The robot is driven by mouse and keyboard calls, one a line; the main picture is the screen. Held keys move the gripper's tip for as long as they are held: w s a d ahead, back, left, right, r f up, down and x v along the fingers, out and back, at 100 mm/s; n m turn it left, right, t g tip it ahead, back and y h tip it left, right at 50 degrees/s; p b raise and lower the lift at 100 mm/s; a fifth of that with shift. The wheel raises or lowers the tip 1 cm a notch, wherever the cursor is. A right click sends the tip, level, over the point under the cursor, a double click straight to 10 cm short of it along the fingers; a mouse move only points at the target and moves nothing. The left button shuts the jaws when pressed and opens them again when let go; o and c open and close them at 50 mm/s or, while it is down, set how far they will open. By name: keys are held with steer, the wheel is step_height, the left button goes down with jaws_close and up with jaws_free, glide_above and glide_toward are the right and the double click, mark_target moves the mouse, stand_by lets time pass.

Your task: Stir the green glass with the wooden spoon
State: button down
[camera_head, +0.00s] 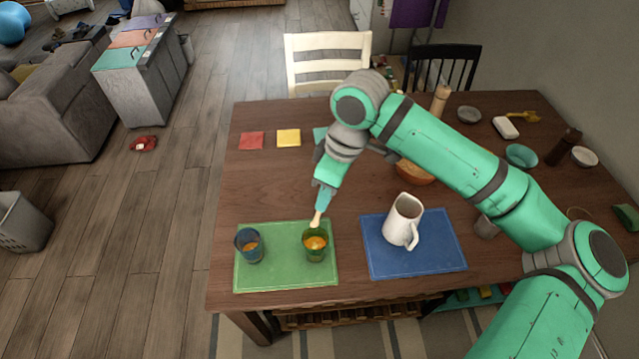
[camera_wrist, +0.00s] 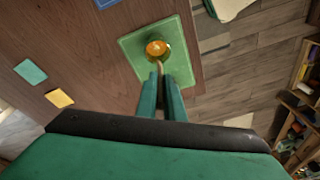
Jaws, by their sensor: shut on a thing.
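The green glass (camera_head: 315,251) stands upright on the right part of the green mat (camera_head: 286,284) and holds an orange-yellow content. My gripper (camera_head: 321,203) is above it, shut on the wooden spoon (camera_head: 316,219), which slants down to the glass mouth. In the wrist view the spoon (camera_wrist: 159,66) runs from between my two fingers (camera_wrist: 161,88) to the green glass (camera_wrist: 166,51). The spoon's lower end appears at or inside the rim; its depth is hidden. A blue glass (camera_head: 249,246) with similar content stands to the left on the same mat.
A white pitcher (camera_head: 404,221) stands on a blue mat (camera_head: 386,266) to the right. An orange bowl (camera_head: 414,173) sits behind it, partly hidden by my arm. Red (camera_head: 251,141) and yellow (camera_head: 289,138) squares lie further back. The table's left middle is clear.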

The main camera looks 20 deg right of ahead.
steer(key=shift+w+f, duration=0.3)
step_height(320, 180, down, 14)
steer(key=shift+s+r, duration=0.2)
steer(key=shift+s, duration=0.05)
stand_by(1.3)
steer(key=shift+d, duration=0.1)
stand_by(0.4)
